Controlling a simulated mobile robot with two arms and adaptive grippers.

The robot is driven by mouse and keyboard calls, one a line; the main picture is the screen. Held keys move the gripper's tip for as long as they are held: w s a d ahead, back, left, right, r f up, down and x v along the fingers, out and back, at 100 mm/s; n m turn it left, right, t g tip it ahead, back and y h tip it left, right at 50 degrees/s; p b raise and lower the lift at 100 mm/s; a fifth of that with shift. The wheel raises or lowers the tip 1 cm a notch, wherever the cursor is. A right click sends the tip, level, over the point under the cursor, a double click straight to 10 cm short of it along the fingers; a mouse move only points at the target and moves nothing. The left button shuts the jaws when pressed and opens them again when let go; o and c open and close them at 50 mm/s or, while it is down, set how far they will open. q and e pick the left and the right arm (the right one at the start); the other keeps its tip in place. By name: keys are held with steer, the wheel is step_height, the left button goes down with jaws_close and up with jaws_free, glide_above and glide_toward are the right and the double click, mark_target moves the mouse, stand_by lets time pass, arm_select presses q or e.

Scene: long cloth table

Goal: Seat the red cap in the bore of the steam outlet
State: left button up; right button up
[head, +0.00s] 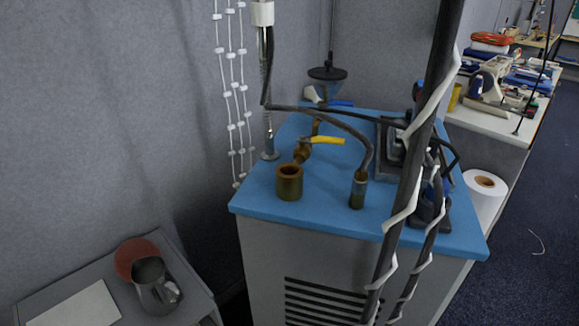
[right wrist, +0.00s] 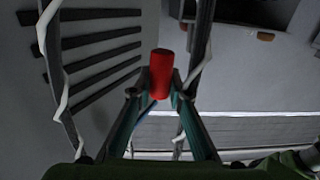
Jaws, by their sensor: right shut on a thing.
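The red cap (right wrist: 161,72), a small red cylinder, is held between the fingertips of my right gripper (right wrist: 161,92) in the right wrist view. It stands out past the fingertips and touches nothing else that I can see. A brass fitting with an open round bore facing up, apparently the steam outlet (head: 289,184), sits on the blue cabinet top in the head view, beside a pipe with a yellow-handled valve (head: 327,141). The outlet cannot be made out in the right wrist view. Neither gripper shows in the head view, so the cap's distance from the outlet cannot be told.
The blue cabinet top (head: 333,217) also carries a hose with a brass end (head: 358,190). Dark poles wrapped in white (head: 413,165) cross in front of its right side. A metal jug (head: 155,286) and a red disc (head: 135,256) are on a low grey table at left.

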steer(key=w+d+r+m+t+h, duration=0.1)
steer(key=d+r+m+t+h, duration=0.2)
steer(key=r+h, duration=0.3)
steer(key=w+d+r+m+t+h+p, duration=0.1)
steer(key=w+d+r+m+t+h, duration=0.1)
steer(key=d+r+m+h, duration=0.4)
step_height(320, 180, up, 4)
steer(key=shift+r+t+h, duration=0.25)
steer(key=shift+t+h, duration=0.15)
steer(key=shift+h, duration=0.2)
